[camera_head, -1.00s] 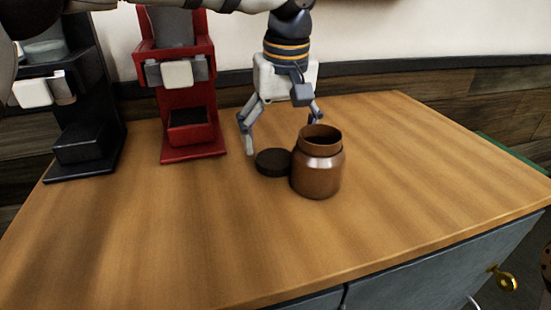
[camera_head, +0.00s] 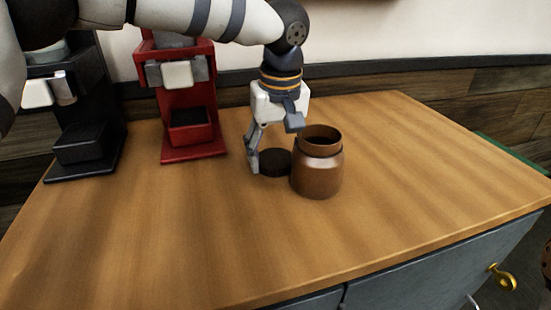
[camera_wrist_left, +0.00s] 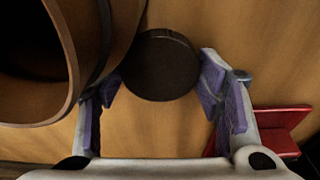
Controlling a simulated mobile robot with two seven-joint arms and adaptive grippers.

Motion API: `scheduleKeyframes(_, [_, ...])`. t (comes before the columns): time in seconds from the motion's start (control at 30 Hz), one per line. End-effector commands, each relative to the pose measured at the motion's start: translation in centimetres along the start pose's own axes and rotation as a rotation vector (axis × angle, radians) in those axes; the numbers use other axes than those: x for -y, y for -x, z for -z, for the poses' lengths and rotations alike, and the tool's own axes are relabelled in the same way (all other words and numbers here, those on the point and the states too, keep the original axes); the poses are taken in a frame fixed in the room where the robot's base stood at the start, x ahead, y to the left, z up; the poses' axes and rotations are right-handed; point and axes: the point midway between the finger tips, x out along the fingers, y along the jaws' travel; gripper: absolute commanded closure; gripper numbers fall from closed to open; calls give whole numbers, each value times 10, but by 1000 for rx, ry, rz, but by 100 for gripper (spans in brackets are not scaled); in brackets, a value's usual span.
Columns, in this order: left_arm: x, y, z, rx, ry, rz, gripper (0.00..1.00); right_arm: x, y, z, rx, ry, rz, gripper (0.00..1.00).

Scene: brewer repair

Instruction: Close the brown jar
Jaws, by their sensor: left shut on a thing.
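The brown jar (camera_head: 318,176) stands upright and open on the wooden table, its mouth facing up. A dark round lid (camera_head: 276,164) lies low at the table, just left of the jar. My left gripper (camera_head: 273,158) reaches down over the lid from behind and is shut on it. One finger is at the lid's left side; the other is hidden behind the jar. In the left wrist view the lid (camera_wrist_left: 160,66) sits between the two purple-padded fingertips, and the jar (camera_wrist_left: 95,50) is close beside one finger. My right gripper is not in view.
A red brewer (camera_head: 187,100) and a black brewer (camera_head: 80,120) stand at the back left of the table. The table (camera_head: 430,180) is clear to the right and in front of the jar. A wall runs behind the table.

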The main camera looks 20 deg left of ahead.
Motion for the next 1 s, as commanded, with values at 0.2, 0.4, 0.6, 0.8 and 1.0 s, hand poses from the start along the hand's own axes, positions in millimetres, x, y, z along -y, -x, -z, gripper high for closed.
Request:
scheduleKeyframes(0.2, [0, 2, 1, 0, 0, -1, 59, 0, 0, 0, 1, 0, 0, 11])
scheduleKeyframes(0.4, [-1, 39, 6, -1, 2, -3, 59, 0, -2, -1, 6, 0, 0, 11])
scheduleKeyframes(0.6, [-1, 80, 12, 0, 1, -1, 59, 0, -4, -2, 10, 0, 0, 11])
scheduleKeyframes(0.8, [0, 98, 15, 1, -1, 1, 59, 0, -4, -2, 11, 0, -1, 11])
scheduleKeyframes(1.0, [0, 99, 15, 1, -1, 1, 59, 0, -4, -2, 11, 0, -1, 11])
